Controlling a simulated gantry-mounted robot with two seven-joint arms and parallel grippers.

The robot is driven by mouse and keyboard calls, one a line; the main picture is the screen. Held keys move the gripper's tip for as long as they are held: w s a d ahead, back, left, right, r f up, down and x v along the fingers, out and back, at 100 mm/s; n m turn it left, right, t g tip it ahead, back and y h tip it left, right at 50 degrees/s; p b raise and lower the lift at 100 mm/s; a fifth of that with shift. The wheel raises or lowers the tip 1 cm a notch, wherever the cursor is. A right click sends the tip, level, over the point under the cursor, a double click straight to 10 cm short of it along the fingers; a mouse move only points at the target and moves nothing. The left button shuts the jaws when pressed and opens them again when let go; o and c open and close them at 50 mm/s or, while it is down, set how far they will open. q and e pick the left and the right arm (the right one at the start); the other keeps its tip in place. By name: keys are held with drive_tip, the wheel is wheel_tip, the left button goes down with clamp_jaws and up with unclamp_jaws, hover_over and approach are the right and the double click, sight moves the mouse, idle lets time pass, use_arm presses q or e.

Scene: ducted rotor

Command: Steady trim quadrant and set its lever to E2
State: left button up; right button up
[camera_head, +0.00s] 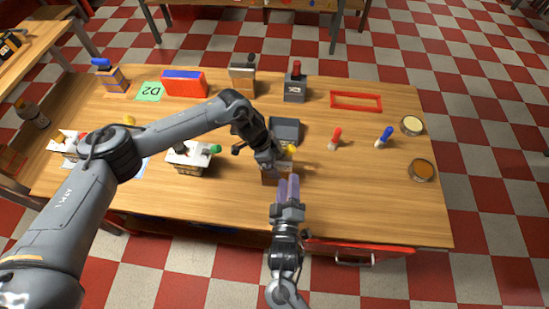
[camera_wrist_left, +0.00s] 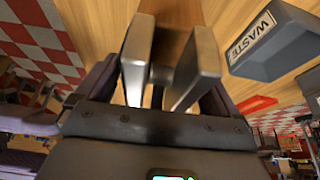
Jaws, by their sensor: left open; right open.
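A brown block-like unit (camera_head: 269,178) with a yellow knob (camera_head: 291,149) stands near the front middle of the table. It may be the trim quadrant; no label or lever setting on it can be read. My left gripper (camera_head: 274,166) is at this unit from above and hides much of it. In the left wrist view its fingers (camera_wrist_left: 172,45) are apart, with a brown surface (camera_wrist_left: 176,25) beyond them. My right gripper (camera_head: 288,182), with purple fingers, is at the unit's front right. It is open; whether it touches the unit cannot be told.
The grey WASTE bin (camera_head: 285,127) stands just behind; it also shows in the left wrist view (camera_wrist_left: 287,43). A white unit with a green knob (camera_head: 188,159) is to the left. Red (camera_head: 335,139) and blue (camera_head: 383,138) handled items stand right. An open red drawer (camera_head: 385,249) juts out in front.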

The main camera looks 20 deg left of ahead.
use_arm(q)
drive_tip(key=shift+c, duration=0.2)
drive_tip(key=c, duration=1.3)
